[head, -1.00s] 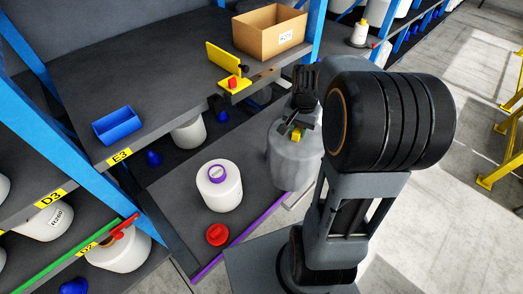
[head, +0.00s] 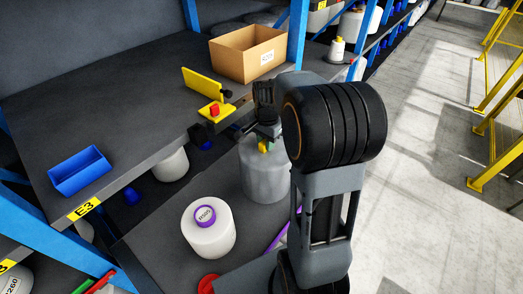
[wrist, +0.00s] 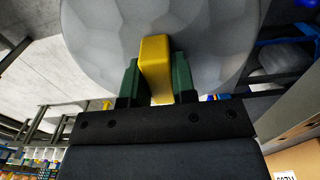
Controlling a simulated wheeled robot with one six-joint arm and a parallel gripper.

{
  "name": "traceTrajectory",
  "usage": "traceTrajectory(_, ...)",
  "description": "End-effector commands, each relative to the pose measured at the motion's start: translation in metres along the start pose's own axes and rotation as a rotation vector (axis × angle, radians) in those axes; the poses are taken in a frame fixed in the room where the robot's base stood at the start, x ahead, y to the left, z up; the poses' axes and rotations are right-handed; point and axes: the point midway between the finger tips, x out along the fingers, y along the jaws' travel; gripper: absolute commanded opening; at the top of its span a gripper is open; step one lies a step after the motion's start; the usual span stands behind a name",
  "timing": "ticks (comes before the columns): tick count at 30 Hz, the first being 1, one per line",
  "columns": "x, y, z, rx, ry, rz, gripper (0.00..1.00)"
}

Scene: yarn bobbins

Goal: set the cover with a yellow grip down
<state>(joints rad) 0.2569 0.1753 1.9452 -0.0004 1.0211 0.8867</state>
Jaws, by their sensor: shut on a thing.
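The cover (head: 264,176), a grey, faintly faceted cylinder, hangs below my gripper (head: 266,143) at the right end of the lower shelf in the head view. In the wrist view its pale faceted surface (wrist: 100,40) fills the upper middle. My gripper (wrist: 154,80) has its green-lined fingers shut on the yellow grip (wrist: 155,62). The grip also shows as a small yellow spot in the head view. Whether the cover's bottom touches anything is hard to tell. What is under or inside it is hidden.
A white bobbin (head: 208,232) with a purple-ringed top stands on the lower shelf, left of the cover. A red piece (head: 208,284) lies near it. The upper shelf holds a cardboard box (head: 247,53), a yellow stand (head: 205,88) and a blue bin (head: 79,172). Open floor lies right.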

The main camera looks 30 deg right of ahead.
Motion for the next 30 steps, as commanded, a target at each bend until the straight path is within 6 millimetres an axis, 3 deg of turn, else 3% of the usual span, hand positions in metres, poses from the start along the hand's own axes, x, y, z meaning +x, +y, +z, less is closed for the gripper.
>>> traceTrajectory(12,0.03,-0.024,0.0,-0.002,-0.001,0.002,0.0)
traceTrajectory(18,0.054,-0.022,-0.001,0.0,-0.001,0.001,0.0)
traceTrajectory(30,0.058,-0.022,-0.001,-0.001,0.0,-0.001,0.0)
